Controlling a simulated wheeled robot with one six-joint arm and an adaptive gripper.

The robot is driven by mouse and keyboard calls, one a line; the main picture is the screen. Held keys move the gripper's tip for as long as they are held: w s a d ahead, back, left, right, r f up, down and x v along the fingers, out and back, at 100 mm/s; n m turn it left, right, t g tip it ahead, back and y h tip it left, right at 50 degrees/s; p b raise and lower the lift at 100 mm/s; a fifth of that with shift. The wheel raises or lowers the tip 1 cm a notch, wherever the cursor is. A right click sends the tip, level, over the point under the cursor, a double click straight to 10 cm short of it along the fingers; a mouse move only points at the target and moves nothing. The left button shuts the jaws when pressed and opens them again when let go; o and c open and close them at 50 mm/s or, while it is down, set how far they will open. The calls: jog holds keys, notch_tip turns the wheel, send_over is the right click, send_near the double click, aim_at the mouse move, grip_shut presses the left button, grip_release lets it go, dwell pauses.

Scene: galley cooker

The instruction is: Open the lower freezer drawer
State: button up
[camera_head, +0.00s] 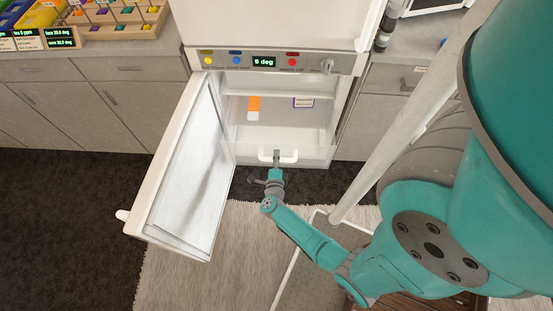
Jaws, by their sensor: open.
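The lower freezer (278,105) stands with its white door (185,165) swung wide open to the left. Inside, at the bottom, is a clear drawer (315,152) with a pale bar handle on its front (291,156). The drawer appears pushed in. My gripper (276,156) reaches in from the front and is at the left part of the handle. It is open. At this size I cannot tell whether its fingers touch the handle or straddle it.
An orange and white packet (254,107) and a small box (303,102) sit inside the freezer. A control panel (272,62) with a "5 deg" display is above. Grey cabinets (105,105) flank it. A pale rug (195,265) covers the floor in front.

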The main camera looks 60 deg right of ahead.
jog(key=shift+a, duration=0.1)
jog(key=v, duration=1.2)
jog(key=shift+s, duration=0.15)
dwell(0.6)
jog(key=s+a+r+n+t+y, duration=0.3)
jog(key=s+a+r+n+y, duration=0.1)
jog(key=r+n, duration=0.6)
jog(key=s+a+r+n+t+y, duration=0.3)
jog(key=s+a+r+n+y, duration=0.2)
jog(key=a+r+n, duration=0.4)
jog(key=s+a+r+n+t+y, duration=0.3)
jog(key=s+a+r+n+y, duration=0.2)
jog(key=r+n, duration=0.7)
jog(key=shift+s+a+r+n, duration=0.3)
jog(key=shift+s+a+r, duration=0.2)
jog(key=shift+a+r, duration=0.35)
jog(key=shift+d, duration=0.15)
